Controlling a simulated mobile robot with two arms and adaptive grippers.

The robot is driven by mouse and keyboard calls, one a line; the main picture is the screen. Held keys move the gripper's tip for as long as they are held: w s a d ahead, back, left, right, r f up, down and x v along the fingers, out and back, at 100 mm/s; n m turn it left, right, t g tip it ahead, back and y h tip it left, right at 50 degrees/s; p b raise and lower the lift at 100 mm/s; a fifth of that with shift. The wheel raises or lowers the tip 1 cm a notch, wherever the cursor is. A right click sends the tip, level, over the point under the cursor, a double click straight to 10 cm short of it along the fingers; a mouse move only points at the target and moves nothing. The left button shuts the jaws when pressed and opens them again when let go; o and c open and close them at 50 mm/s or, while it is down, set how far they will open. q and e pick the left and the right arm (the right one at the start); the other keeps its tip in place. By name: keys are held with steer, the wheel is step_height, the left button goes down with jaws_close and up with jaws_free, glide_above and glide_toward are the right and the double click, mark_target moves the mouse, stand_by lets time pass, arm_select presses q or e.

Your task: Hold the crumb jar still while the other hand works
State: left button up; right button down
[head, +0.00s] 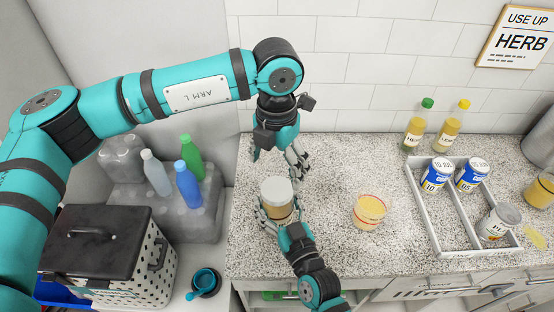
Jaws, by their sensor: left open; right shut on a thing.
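The crumb jar (277,191), a clear jar with a pale lid and tan contents, stands on the speckled counter in the head view. My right gripper (277,216) comes from the front edge and is shut on the jar, its fingers around the lower body. The fingers and wrist hide part of the jar's lower front. My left gripper (284,160) hangs just behind and above the jar, open and empty, its fingers pointing down. It appears apart from the lid.
A white divided tray (447,215) with several cans is farther right. Two bottles (418,125) stand by the wall. A dotted bin (110,262) is at left.

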mark_target(277, 188)
arm_select(q)
steer(key=n, duration=0.6)
steer(key=shift+r+n, duration=0.2)
steer(key=shift+n, duration=0.1)
steer(key=n, duration=0.4)
steer(key=shift+r+n, duration=0.15)
steer(key=shift+n, duration=0.15)
steer(key=shift+f, duration=4.05)
steer(key=shift+c, duration=0.2)
